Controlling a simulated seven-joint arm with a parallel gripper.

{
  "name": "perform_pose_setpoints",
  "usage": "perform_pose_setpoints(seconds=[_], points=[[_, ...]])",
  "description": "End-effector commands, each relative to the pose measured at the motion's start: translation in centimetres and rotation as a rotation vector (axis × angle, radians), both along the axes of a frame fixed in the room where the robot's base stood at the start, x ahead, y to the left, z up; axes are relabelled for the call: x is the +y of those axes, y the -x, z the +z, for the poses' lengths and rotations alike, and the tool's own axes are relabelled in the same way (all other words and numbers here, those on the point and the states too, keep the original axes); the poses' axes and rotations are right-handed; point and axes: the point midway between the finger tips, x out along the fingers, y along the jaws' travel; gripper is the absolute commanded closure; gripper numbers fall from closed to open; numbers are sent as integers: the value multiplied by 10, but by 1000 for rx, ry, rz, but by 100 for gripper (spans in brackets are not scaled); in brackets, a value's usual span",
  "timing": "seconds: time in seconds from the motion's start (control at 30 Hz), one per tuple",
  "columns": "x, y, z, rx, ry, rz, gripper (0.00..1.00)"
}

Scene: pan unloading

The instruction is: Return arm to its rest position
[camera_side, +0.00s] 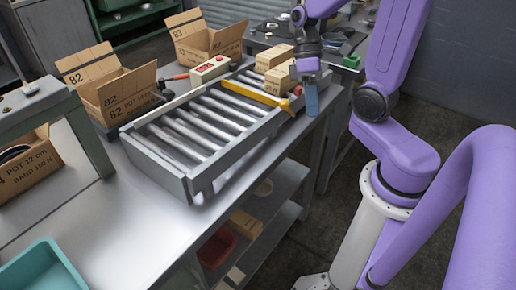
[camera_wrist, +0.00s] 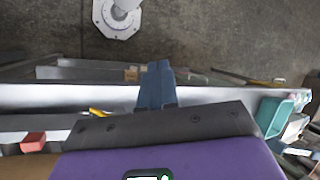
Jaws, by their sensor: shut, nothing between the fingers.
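My gripper (camera_side: 311,100) is at the upper right in the side view, pointing down, with its blue fingertips together and empty. It is by the right end of the grey roller tray, beside the table's edge and close to small wooden blocks. In the wrist view the closed fingers (camera_wrist: 158,82) show at the centre, over the table's edge. My purple arm bends over the floor to the right. Whether the fingertips touch anything is not clear.
The roller tray (camera_side: 186,183) stands on the metal table (camera_side: 120,235). A yellow bar (camera_side: 255,94) lies across it. Wooden blocks (camera_side: 275,57), a red-and-white button box (camera_side: 209,70) and open cardboard boxes (camera_side: 112,95) stand behind. A teal bin (camera_side: 42,272) is front left.

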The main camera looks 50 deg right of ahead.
Motion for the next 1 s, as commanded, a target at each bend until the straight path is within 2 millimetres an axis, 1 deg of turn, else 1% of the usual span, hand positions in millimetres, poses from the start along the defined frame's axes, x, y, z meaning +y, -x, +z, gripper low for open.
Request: perform_pose_setpoints(seconds=[0.3, 0.57, 0.77, 1.0], points=[[16, 10, -4, -88, 125, 199, 100], [33, 21, -5, -195, 187, 346, 100], [48, 34, -4, -289, 205, 455, 100], [68, 56, -1, -406, 191, 575, 100]])
